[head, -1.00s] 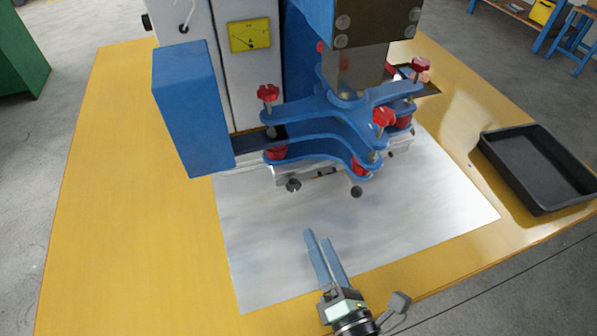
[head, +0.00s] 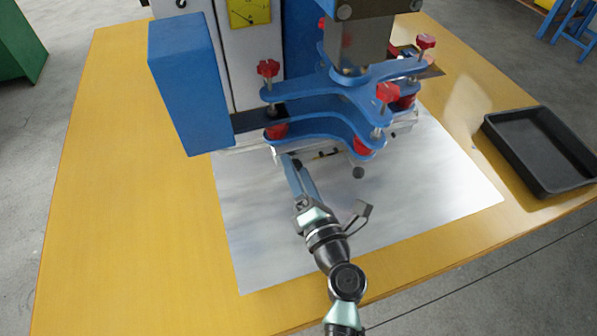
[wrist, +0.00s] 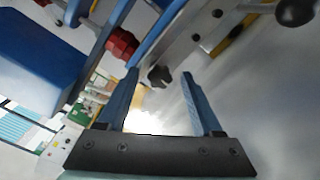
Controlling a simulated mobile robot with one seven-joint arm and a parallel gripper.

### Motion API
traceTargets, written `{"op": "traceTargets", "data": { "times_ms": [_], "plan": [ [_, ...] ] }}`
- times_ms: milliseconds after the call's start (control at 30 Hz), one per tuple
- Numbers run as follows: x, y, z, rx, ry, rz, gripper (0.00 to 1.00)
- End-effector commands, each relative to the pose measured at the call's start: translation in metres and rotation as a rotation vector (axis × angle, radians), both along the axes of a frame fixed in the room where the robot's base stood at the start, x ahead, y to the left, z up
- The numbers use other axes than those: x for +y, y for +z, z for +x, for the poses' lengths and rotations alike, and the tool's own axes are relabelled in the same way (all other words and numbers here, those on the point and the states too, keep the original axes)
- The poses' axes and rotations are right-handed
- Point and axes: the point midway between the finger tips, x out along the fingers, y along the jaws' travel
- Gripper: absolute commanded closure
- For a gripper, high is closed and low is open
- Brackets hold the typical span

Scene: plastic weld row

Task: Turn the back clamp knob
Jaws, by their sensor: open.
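A small black lobed knob (wrist: 159,76) sits on the edge of the metal clamp bar (wrist: 192,32); I take it for the clamp knob. In the head view the knob (head: 297,164) shows only partly by my fingertips. My gripper (head: 294,160) is open, with its blue fingers pointing at the fixture. In the wrist view the knob appears between the tips of my gripper (wrist: 160,75), apart from both fingers. I cannot tell whether the tips reach past it. A second, ball-shaped black knob (head: 358,172) is farther right on the fixture, also in the wrist view (wrist: 296,12).
Blue arms (head: 335,100) with red knobs (head: 268,68) overhang the clamp bar. A blue box (head: 188,85) stands to the left. A black tray (head: 540,150) lies at the right. The metal sheet (head: 400,215) in front is clear apart from my arm.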

Motion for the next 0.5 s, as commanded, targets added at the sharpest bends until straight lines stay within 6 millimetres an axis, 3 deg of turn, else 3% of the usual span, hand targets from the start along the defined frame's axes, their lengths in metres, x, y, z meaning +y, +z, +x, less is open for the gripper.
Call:
{"op": "traceTargets", "data": {
  "times_ms": [100,400,467,500],
  "plan": [
    [0.0001,0.0000,-0.0002,0.000,0.000,0.000,0.35],
    [-0.0001,0.0001,-0.0005,0.000,0.000,0.000,0.89],
    [-0.0001,0.0001,-0.0005,0.000,0.000,0.000,0.99],
    [-0.0001,0.0001,-0.0005,0.000,0.000,0.000,1.00]
  ]
}}
